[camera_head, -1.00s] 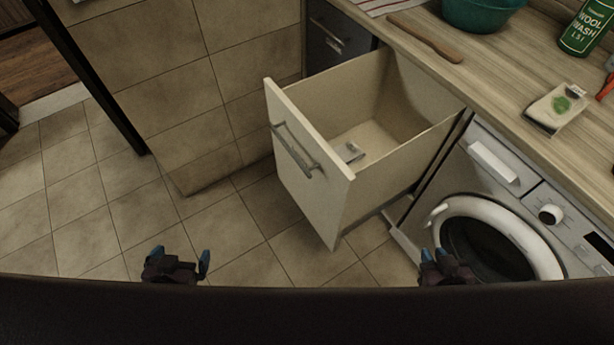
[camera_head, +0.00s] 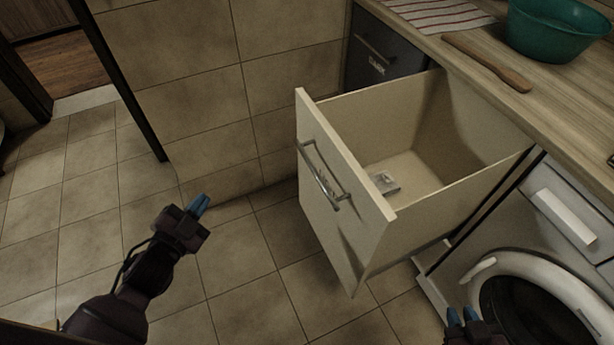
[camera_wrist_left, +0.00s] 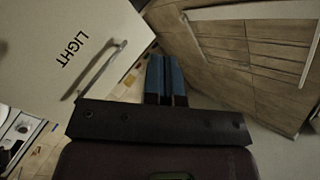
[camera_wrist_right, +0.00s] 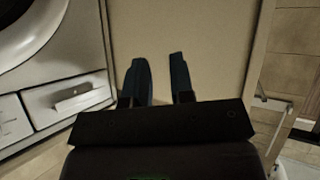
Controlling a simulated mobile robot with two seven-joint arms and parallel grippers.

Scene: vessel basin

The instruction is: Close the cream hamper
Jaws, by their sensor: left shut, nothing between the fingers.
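The cream hamper (camera_head: 345,235) is a tall pull-out bin, standing well out from under the counter in the head view. Its front panel has a metal bar handle (camera_head: 322,178), and a small pale item (camera_head: 384,184) lies inside. In the left wrist view the panel (camera_wrist_left: 105,25) shows the word LIGHT and the handle (camera_wrist_left: 101,70). My left gripper (camera_head: 200,205) is shut and empty, left of the panel and apart from it. My right gripper (camera_head: 463,317) is open and empty near the washing machine; its fingers also show apart in the right wrist view (camera_wrist_right: 160,75).
A white washing machine (camera_head: 560,225) stands right of the hamper, and a dark hamper front (camera_head: 385,55) is behind it. The counter holds a teal basin (camera_head: 560,28), a wooden paddle (camera_head: 487,62) and a striped cloth (camera_head: 440,14). The tiled floor at left is clear.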

